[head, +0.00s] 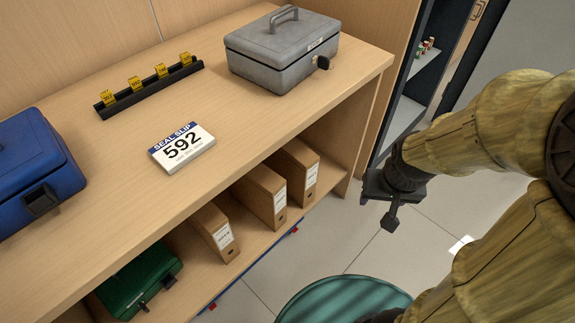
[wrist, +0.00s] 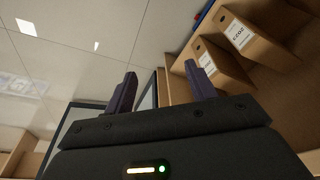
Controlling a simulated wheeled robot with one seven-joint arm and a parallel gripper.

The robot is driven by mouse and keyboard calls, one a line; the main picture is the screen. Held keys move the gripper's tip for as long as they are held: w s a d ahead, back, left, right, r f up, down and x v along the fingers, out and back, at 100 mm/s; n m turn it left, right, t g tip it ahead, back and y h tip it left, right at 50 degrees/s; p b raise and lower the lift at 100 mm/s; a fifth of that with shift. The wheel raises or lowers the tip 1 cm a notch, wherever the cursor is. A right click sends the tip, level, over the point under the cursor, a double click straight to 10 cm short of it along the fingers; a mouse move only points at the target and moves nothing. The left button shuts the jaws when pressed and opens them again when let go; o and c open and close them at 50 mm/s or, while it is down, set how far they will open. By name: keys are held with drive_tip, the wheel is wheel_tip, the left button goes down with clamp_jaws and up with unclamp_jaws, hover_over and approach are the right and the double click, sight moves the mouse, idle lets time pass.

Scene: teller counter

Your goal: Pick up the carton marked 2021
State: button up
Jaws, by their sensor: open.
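Three brown cartons with white labels stand in a row on the lower shelf, in the head view: a near one (head: 209,226), a middle one (head: 263,188) and a far one (head: 299,165). Their labels are too small to read there, so I cannot tell which is marked 2021. In the wrist view two cartons show at the upper right; the label of one (wrist: 228,50) seems to read 2023, and that of the other (wrist: 192,57) is unclear. My gripper (head: 379,211) is open and empty, right of the shelf and apart from the cartons. Its two fingers also show in the wrist view (wrist: 160,72).
The wooden counter (head: 110,180) above the shelf holds a grey cash box (head: 275,55), a blue box (head: 35,165), a seal slip block (head: 182,147) and a black rack with yellow tags (head: 150,88). A green box (head: 140,285) shares the shelf.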

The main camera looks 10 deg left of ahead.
drive_tip(key=o, duration=0.6)
drive_tip(key=shift+s+a+f+m+g, duration=0.1)
drive_tip(key=shift+a+f+m+g, duration=0.15)
drive_tip(key=shift+f, duration=0.35)
drive_tip(key=shift+s+a+f+m+g, duration=0.15)
drive_tip(key=shift+f+g, duration=0.2)
drive_tip(key=shift+f, duration=0.2)
drive_tip(key=shift+c, duration=0.2)
drive_tip(key=a+f+m+g+y+b, duration=0.3)
drive_tip(key=a+f+m+g+y, duration=0.15)
drive_tip(key=f, duration=0.35)
drive_tip(key=m+t+y+b, duration=0.5)
drive_tip(key=m+t+y, duration=0.4)
drive_tip(key=m+t, duration=0.9)
approach(311, 185)
drive_tip(key=d+m+g, duration=0.1)
drive_tip(key=d+r+g, duration=0.1)
drive_tip(key=d+m+g, duration=0.1)
drive_tip(key=shift+s+r+m, duration=0.25)
drive_tip(key=shift+r+m, duration=0.1)
drive_tip(key=shift+r, duration=0.05)
drive_tip(key=b+x, duration=0.5)
drive_tip(key=x, duration=0.6)
drive_tip(key=shift+a+f+b, duration=0.1)
drive_tip(key=shift+a+b, duration=0.1)
drive_tip(key=shift+b, duration=0.15)
drive_tip(key=shift+w+a, duration=0.25)
drive_tip(key=shift+a, duration=0.1)
